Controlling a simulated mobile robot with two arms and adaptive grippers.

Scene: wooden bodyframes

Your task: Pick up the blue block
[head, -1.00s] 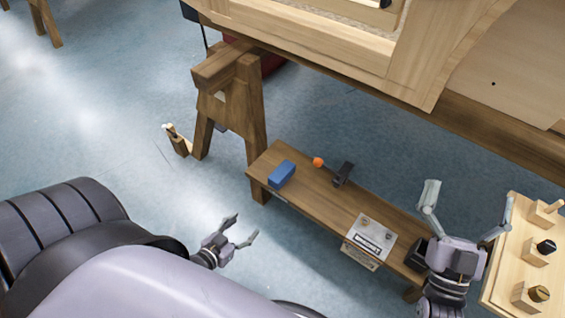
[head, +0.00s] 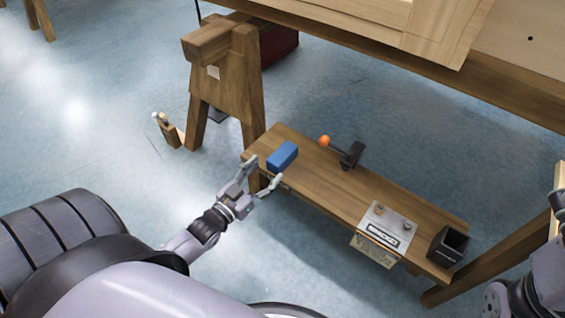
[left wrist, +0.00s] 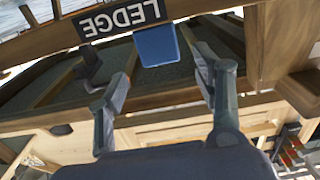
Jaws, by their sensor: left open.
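The blue block (head: 282,155) lies on the left end of the low wooden bench (head: 328,190) in the head view. My left gripper (head: 263,174) is open and empty, just in front of the block and apart from it. In the left wrist view the blue block (left wrist: 156,46) shows beyond and between the open fingers of the left gripper (left wrist: 160,85). My right arm shows only in part at the right edge of the head view, and its fingers are not seen.
A black lever with an orange knob (head: 325,141) stands right of the block. A metal plate (head: 386,228) and a black open box (head: 448,246) sit farther right on the bench. A wooden trestle (head: 226,80) stands behind the bench's left end.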

